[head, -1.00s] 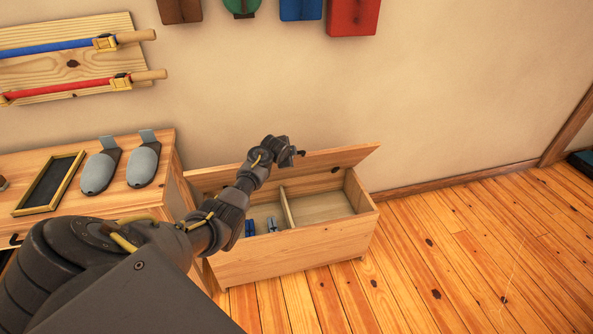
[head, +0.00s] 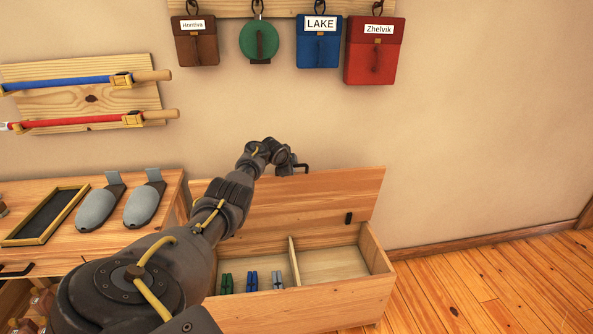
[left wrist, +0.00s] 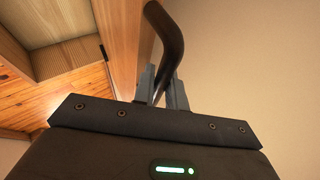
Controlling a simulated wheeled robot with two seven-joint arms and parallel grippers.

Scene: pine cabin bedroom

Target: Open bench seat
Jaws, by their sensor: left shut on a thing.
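The wooden bench seat (head: 325,301) stands against the wall with its lid (head: 345,197) raised to near upright. The box inside is open to view, with a divider (head: 295,262) between two compartments. My left gripper (head: 290,164) is at the lid's top edge, shut on the dark handle (head: 303,168). In the left wrist view the fingers (left wrist: 163,92) close around the curved handle (left wrist: 168,38) beside the lid. My arm hides the left part of the lid and box. My right gripper is not in view.
Green (head: 226,283), blue (head: 252,281) and grey (head: 278,280) items lie in the left compartment; the right one looks empty. A wooden cabinet (head: 75,212) stands close on the left. Bags hang above, including a red one (head: 374,55). The floor (head: 490,285) on the right is clear.

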